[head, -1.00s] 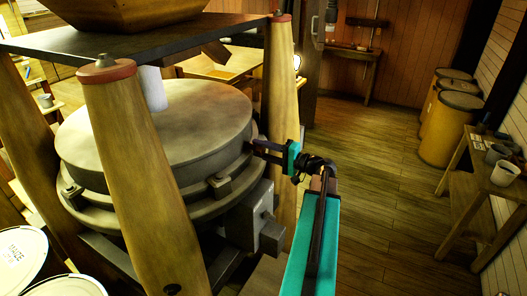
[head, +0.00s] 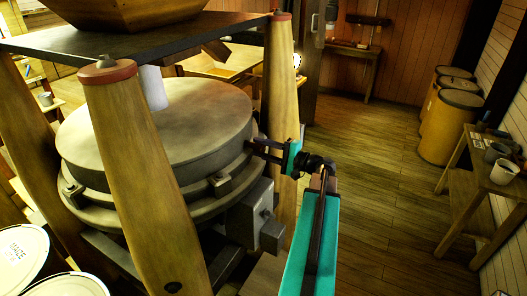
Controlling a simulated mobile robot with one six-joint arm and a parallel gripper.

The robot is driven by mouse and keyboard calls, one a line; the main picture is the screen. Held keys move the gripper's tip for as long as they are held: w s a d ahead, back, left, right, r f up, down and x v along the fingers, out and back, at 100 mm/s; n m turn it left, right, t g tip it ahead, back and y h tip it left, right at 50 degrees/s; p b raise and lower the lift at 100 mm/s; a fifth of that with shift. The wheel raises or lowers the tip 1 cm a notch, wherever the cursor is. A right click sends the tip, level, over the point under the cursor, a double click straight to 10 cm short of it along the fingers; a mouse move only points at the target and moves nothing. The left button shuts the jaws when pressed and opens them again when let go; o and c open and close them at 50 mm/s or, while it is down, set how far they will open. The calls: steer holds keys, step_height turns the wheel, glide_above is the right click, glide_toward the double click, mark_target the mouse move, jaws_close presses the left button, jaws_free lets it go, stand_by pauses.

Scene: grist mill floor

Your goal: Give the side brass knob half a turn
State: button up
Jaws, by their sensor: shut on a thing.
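The round grey millstone casing (head: 165,125) stands inside a wooden frame, left of centre. My gripper (head: 258,148) reaches in from the right and is at the right side of the casing, by its upper edge. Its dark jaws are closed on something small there. The side brass knob cannot be made out; what sits between the jaws is hidden by the fingers and too small to see. My teal arm comes up from the bottom of the view.
A thick wooden post (head: 282,100) stands right behind my gripper, and a nearer post (head: 145,185) crosses the casing. A grey block (head: 258,220) juts out below. Yellow barrels (head: 445,128) and a bench (head: 465,180) stand right. The floor between is clear.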

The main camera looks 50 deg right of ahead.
steer(key=shift+a, duration=0.1)
steer(key=shift+m, duration=1.2)
steer(key=o, duration=1.3)
steer(key=shift+s, duration=0.15)
